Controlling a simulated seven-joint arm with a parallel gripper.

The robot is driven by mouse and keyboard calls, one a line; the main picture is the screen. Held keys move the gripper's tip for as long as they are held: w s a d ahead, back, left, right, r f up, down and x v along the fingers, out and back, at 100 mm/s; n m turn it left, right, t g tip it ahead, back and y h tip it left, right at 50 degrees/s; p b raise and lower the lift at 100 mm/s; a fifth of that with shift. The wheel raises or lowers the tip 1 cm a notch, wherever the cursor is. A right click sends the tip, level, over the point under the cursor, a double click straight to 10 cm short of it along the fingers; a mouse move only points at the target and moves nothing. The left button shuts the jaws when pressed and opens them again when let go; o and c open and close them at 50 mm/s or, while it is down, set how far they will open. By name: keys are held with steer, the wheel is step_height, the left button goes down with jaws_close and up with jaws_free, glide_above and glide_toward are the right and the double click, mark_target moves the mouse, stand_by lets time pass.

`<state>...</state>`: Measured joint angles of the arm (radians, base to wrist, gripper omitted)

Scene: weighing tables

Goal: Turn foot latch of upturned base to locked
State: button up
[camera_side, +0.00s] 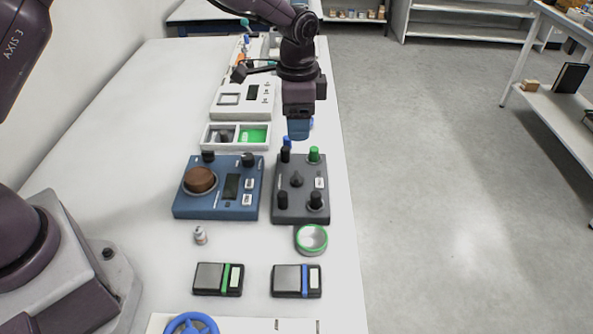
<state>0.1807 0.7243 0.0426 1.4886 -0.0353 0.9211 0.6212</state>
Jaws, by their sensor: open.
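The upturned base (301,216) is a dark grey slab lying on the white table, right of a blue instrument. Its feet stand up near the corners: a green one (314,156) at the far right, a dark one (285,156) at the far left, and black ones at the near left (283,200) and near right (316,201). A dark pointed knob (297,180) sits mid-slab. I cannot make out which part is the latch or its setting. My gripper (298,135) points down with blue fingertips, open, above the far edge of the base. It appears empty.
The blue instrument (232,207) with a brown round pan stands close on the left. A green-rimmed dish (311,239) sits at the near edge. A white two-bay tray (205,135) lies behind. Two small scales (218,279) (296,281) lie in front. The table's right edge is close.

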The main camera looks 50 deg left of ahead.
mark_target(296, 174)
step_height(296, 174, down, 13)
steer(key=shift+s+f, duration=0.1)
steer(key=shift+s, duration=0.05)
stand_by(0.4)
steer(key=shift+c, duration=0.5)
steer(key=c, duration=0.8)
steer(key=shift+c, duration=0.2)
